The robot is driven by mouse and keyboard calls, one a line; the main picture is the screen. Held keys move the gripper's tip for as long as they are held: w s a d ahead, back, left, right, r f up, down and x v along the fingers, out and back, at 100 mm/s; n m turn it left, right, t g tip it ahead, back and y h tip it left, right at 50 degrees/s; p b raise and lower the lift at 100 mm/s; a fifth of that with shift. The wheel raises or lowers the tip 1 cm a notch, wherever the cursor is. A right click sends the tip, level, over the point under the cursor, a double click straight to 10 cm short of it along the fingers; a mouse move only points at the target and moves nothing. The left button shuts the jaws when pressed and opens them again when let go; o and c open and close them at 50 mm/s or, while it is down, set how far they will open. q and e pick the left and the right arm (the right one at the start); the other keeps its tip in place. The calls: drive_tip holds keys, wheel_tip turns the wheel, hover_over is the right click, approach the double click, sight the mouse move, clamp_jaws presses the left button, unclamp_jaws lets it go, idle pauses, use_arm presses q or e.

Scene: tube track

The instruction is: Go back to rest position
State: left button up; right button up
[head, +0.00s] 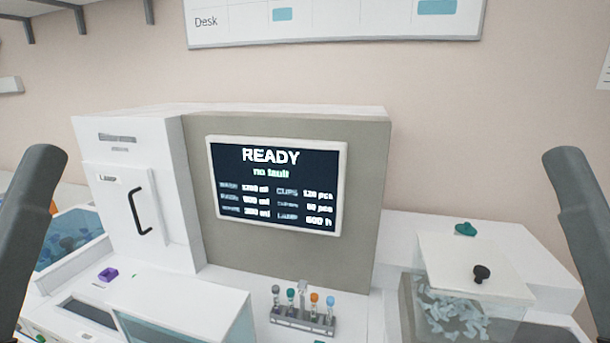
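In the head view, only dark grey links of my two arms show, one at the left edge and one at the right edge. Both arms are raised and stand apart from the machine. Neither gripper is in the picture, so their fingers and anything in them are hidden. The white and grey machine (285,258) stands in the middle. Its screen (276,180) reads "READY" and "no fault". The lamp door (115,208) with its black handle looks shut.
A small grey rack (302,325) holds several tubes with coloured caps. A clear box (455,312) of pale pieces with a black-knobbed lid is at right, near a green cap (465,229). A purple piece (108,274) lies left. A blue-filled bin (70,240) is far left.

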wheel_tip(320, 180, up, 38)
drive_tip(key=p, duration=3.6)
